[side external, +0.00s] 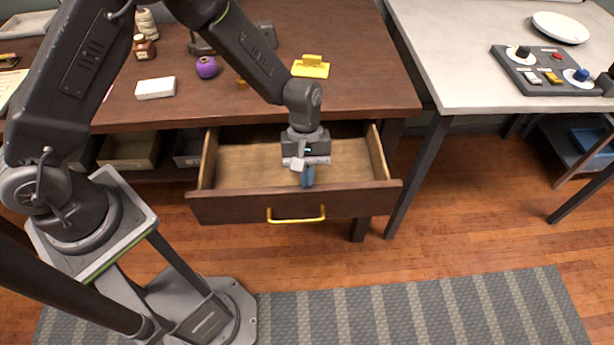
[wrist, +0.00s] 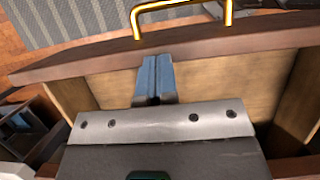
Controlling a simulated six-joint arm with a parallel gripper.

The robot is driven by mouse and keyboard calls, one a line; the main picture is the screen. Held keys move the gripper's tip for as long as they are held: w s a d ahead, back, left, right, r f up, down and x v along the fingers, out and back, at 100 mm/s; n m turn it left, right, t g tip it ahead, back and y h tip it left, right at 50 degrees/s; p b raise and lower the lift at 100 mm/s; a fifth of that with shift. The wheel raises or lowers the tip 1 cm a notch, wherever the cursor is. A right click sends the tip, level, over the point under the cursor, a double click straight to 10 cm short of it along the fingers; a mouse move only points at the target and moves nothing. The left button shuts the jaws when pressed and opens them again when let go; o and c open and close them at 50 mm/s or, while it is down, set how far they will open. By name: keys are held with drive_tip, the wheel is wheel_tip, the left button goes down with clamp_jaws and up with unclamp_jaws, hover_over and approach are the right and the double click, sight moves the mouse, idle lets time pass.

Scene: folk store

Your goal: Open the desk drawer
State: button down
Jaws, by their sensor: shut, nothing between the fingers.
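The desk drawer (side external: 240,207) stands pulled out from under the brown wooden desk (side external: 372,98), and its bare wooden inside shows. A yellow handle (side external: 296,219) is on the outside of its front panel; the handle also shows at the top of the wrist view (wrist: 182,5). My gripper (side external: 307,184) points down inside the drawer, just behind the front panel. Its blue fingers (wrist: 155,78) are shut and empty, close to the inner face of the front panel. I cannot tell whether they touch it.
On the desk lie a purple ball (side external: 206,67), a white block (side external: 155,88) and a yellow object (side external: 311,67). A light table (side external: 448,65) with a control box (side external: 552,72) stands at the right. The floor before the drawer is clear, with a striped rug (side external: 430,315).

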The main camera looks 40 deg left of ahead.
drive_tip(key=w+a+r, duration=0.5)
drive_tip(key=r, duration=0.4)
drive_tip(key=w+a, duration=0.2)
drive_tip(key=w, duration=0.7)
drive_tip(key=s+d+f, duration=0.5)
drive_tip(key=f, duration=0.4)
drive_tip(key=shift+s+d+f, duration=0.15)
drive_tip(key=shift+s+d, duration=0.05)
drive_tip(key=shift+s, duration=0.05)
